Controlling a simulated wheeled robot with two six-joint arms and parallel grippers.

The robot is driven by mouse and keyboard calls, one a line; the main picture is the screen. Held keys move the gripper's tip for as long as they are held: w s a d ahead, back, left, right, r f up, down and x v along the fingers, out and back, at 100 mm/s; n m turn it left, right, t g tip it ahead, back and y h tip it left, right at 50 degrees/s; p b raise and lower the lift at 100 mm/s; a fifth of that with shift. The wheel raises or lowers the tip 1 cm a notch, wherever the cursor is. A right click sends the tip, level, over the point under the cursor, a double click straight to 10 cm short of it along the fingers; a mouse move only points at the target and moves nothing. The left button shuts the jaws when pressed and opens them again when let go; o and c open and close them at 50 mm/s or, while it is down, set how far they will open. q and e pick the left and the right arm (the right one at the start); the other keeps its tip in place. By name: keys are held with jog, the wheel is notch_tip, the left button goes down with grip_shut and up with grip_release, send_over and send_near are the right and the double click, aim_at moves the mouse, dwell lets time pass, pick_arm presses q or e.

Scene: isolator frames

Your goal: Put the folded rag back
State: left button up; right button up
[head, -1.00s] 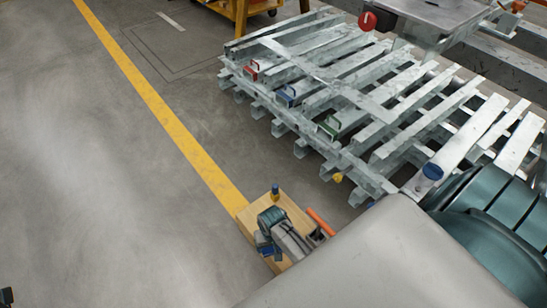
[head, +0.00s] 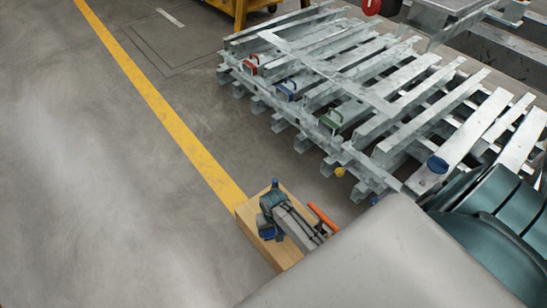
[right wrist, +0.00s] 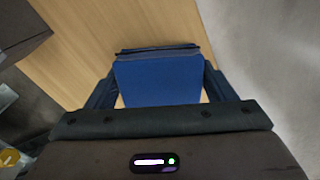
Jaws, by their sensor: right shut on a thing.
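The folded rag (right wrist: 158,80) is a blue flat bundle with a darker layered edge, seen in the right wrist view between the two dark fingers of my right gripper (right wrist: 160,92). The gripper is shut on it, with a finger at each side. In the head view my right gripper (head: 271,216) is over a light wooden top (head: 250,217), with blue showing at its lower left. I cannot tell whether the rag touches the wood. My left gripper is not in view.
An orange bar (head: 322,216) is to the right of the gripper. A slatted galvanised metal frame (head: 350,100) with red, blue and green handles fills the upper right. A yellow line (head: 160,110) crosses the open grey floor (head: 90,200) at left.

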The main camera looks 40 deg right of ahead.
jog(key=o, duration=1)
jog(key=shift+f, duration=0.15)
jog(key=shift+c, duration=0.2)
